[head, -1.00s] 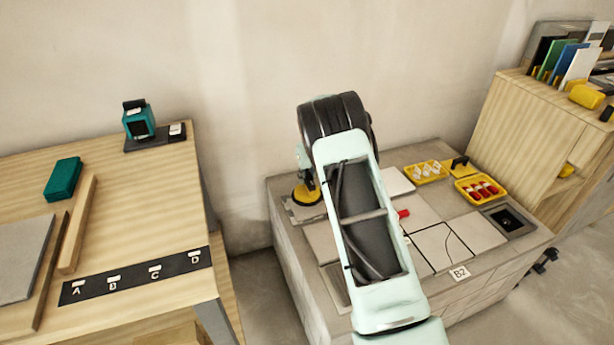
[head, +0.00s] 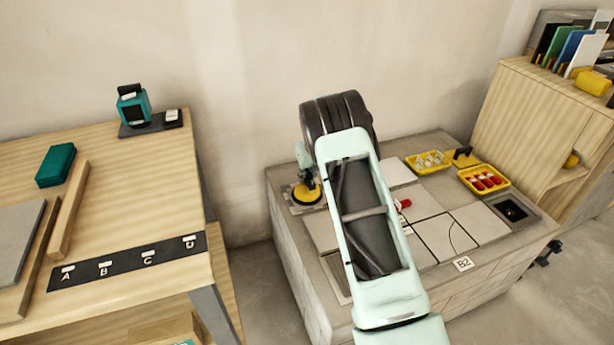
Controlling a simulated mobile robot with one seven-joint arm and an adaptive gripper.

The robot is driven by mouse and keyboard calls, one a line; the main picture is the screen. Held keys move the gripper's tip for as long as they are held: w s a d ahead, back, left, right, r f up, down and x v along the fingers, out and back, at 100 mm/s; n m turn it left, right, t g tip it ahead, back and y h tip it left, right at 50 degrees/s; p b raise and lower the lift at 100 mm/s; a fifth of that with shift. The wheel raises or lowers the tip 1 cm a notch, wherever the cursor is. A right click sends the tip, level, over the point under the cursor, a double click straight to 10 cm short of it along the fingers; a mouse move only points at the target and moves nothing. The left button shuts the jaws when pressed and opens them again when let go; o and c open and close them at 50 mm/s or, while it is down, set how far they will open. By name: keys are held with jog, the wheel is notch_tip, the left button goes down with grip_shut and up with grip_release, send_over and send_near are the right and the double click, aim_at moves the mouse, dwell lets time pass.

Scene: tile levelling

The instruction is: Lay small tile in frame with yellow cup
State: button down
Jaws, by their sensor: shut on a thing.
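The yellow cup (head: 307,194) is at the far left corner of the grey tiled block (head: 292,258). My gripper (head: 307,174) is above it, partly hidden by my arm, and is shut on the cup's upper part. A small grey tile or plate with a raised-looking border (head: 296,208) shows around the foot of the cup. Whether the cup touches it, and whether tile and frame are separate there, I cannot tell.
Larger grey tiles (head: 478,224) cover the block's top, one with a curved crack line. A red-ended item (head: 404,204), yellow trays (head: 484,180) and a dark square recess (head: 512,209) lie to the right. A wooden table (head: 130,190) stands left, a wooden cabinet (head: 530,130) right.

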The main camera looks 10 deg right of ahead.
dwell(0.3)
jog(key=c, duration=1.8)
grip_release()
jog(key=shift+o, duration=0.2)
jog(key=shift+f, duration=0.1)
